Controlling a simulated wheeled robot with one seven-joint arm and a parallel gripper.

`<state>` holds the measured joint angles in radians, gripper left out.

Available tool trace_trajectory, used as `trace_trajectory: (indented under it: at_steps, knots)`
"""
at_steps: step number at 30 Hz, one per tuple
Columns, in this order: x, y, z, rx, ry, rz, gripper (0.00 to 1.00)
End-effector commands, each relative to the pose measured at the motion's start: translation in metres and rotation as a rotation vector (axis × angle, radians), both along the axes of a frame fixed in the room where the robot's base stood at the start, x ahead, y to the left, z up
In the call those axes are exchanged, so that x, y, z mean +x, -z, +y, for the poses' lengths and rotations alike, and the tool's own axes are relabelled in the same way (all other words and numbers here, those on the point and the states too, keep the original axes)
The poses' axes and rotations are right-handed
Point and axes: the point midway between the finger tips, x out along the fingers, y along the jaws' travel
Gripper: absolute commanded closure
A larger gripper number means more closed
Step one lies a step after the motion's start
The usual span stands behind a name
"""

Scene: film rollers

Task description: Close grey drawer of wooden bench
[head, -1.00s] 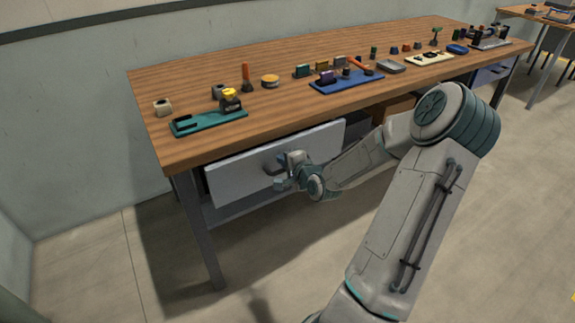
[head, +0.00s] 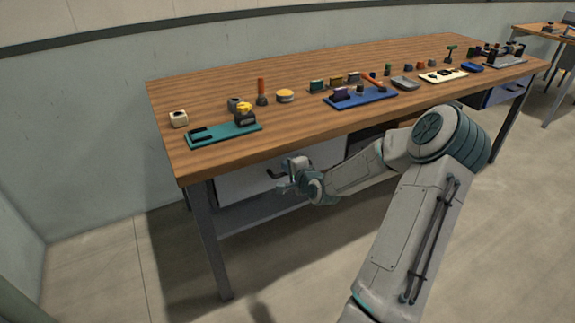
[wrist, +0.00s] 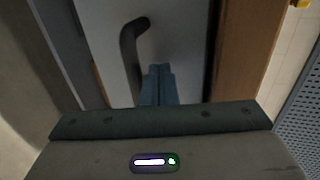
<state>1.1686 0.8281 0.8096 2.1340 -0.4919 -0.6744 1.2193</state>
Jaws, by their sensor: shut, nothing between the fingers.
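The wooden bench (head: 300,135) stands against the wall. Its grey drawer (head: 237,184) is at the left end, with the front panel back under the bench top's edge. The panel also shows in the wrist view (wrist: 182,28), with a dark curved handle (wrist: 130,55). My gripper (head: 282,188) is in front of the drawer near the handle. In the wrist view my fingers (wrist: 158,72) are together and empty, pointing at the panel just beside the handle. I cannot tell whether the fingertips touch the panel.
A teal tray (head: 215,135), a blue tray (head: 365,100) and several small parts stand on the bench top. A bench leg (head: 210,245) is left of my gripper. A blue drawer (head: 505,92) is at the bench's right end. The floor in front is clear.

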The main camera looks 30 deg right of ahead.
Motion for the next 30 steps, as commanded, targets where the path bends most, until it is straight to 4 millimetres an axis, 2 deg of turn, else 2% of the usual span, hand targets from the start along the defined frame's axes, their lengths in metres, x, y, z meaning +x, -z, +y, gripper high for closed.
trace_trajectory:
  at_steps: [9, 15, 21, 30]
  knots:
    - [-0.064, -0.017, -0.001, 0.0, -0.004, 0.007, 1.0]
    - [-0.096, -0.026, -0.003, 0.002, 0.0, 0.007, 1.0]
    - [-0.11, -0.029, -0.003, 0.001, -0.004, 0.007, 1.0]
    - [-0.112, -0.03, 0.004, -0.035, -0.028, 0.041, 1.0]
